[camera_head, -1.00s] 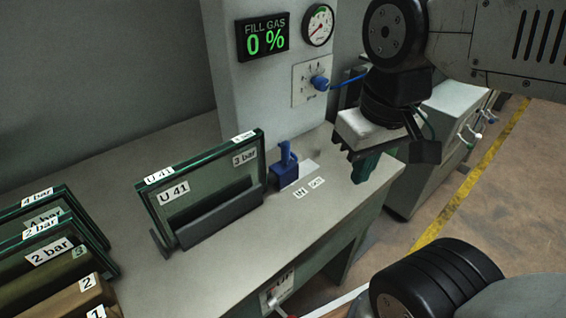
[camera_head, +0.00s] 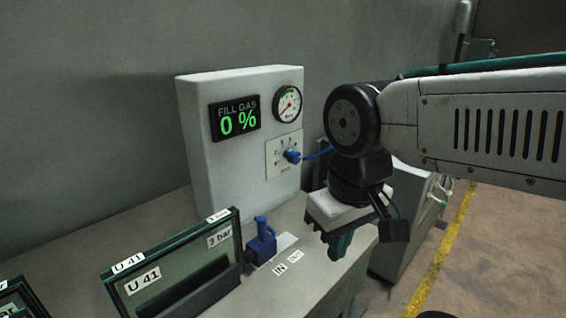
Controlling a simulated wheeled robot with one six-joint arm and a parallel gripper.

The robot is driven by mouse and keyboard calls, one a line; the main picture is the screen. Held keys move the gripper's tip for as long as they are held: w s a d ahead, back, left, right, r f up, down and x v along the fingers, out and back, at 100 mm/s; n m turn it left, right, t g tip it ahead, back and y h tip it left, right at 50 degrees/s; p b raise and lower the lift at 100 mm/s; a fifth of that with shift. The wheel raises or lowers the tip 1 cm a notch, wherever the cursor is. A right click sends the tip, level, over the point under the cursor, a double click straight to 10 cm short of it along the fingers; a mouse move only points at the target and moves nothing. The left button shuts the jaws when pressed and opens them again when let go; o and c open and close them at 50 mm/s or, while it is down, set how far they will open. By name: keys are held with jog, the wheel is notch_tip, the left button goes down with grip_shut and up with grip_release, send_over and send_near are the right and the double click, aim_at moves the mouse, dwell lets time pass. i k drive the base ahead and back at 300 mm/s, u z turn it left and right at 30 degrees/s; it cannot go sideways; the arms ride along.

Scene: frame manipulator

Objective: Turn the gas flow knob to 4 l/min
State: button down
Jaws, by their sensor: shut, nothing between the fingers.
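The blue gas flow knob (camera_head: 292,156) sits on a white dial plate (camera_head: 277,163) on the front of a white cabinet (camera_head: 190,130). A blue handle or tube reaches right from the knob toward my arm. The dial marks are too small to read. My gripper (camera_head: 340,246) points down over the bench, to the right of and below the knob and apart from it. Its green fingers are together with nothing seen between them. My arm hides part of the area right of the dial.
A round gauge (camera_head: 287,104) sits above the dial. A blue valve piece (camera_head: 261,242) and a framed glass unit (camera_head: 175,265) labelled U 41 stand on the bench (camera_head: 300,275). Open floor lies to the right.

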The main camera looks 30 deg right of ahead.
aim_at(292, 157)
jog(key=z, duration=0.55)
jog(key=k, duration=1.25)
jog(key=z, duration=1)
jog(key=i, duration=1.3)
jog(key=u, duration=0.95)
